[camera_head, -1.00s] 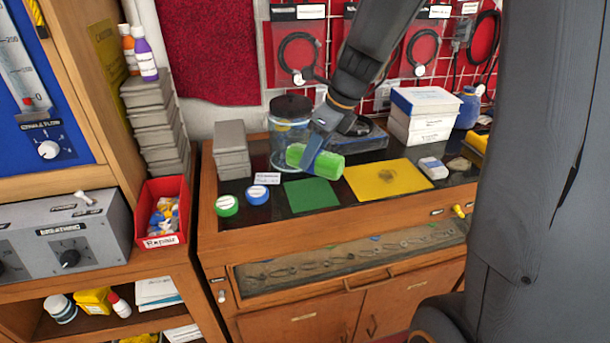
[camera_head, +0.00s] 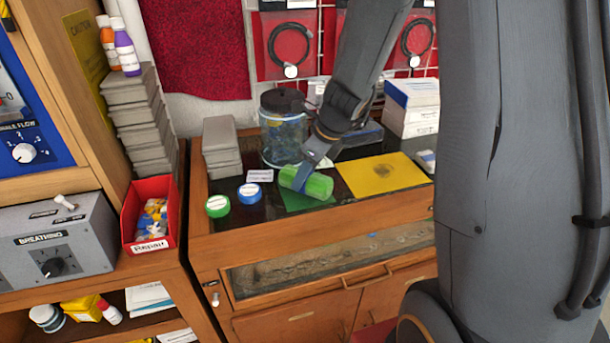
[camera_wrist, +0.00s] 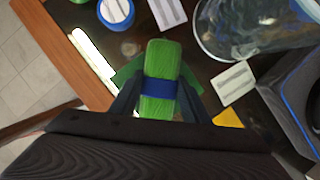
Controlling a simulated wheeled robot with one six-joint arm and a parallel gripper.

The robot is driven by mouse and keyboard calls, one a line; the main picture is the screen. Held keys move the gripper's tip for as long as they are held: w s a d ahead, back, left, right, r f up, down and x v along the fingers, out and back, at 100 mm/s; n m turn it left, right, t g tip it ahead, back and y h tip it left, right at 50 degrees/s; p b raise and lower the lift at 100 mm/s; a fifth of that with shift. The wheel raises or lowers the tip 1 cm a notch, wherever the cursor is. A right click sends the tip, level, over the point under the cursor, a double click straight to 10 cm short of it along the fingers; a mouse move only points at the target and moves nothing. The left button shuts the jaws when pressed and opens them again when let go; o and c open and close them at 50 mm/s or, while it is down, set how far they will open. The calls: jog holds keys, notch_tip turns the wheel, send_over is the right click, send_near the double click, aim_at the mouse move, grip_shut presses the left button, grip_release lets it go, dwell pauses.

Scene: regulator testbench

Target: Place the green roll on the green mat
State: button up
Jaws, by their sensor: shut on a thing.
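The green roll (camera_head: 306,182) has a blue band around its middle. My gripper (camera_head: 311,176) is shut on it from above. In the wrist view the green roll (camera_wrist: 161,75) sits between the two fingers. The green mat (camera_head: 296,203) lies on the dark bench top under the roll, largely hidden by it. In the wrist view, parts of the green mat (camera_wrist: 127,72) show beside the roll. The roll looks low over the mat; I cannot tell whether it touches it.
A yellow mat (camera_head: 382,174) lies to the right. A blue tape roll (camera_head: 250,193) and a green tape roll (camera_head: 217,206) lie to the left. A large clear jar (camera_head: 284,138) stands behind, with grey boxes (camera_head: 221,150) at the back left.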

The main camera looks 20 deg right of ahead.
jog(key=shift+f, duration=0.1)
jog(key=o, duration=1.2)
jog(key=shift+c, duration=0.2)
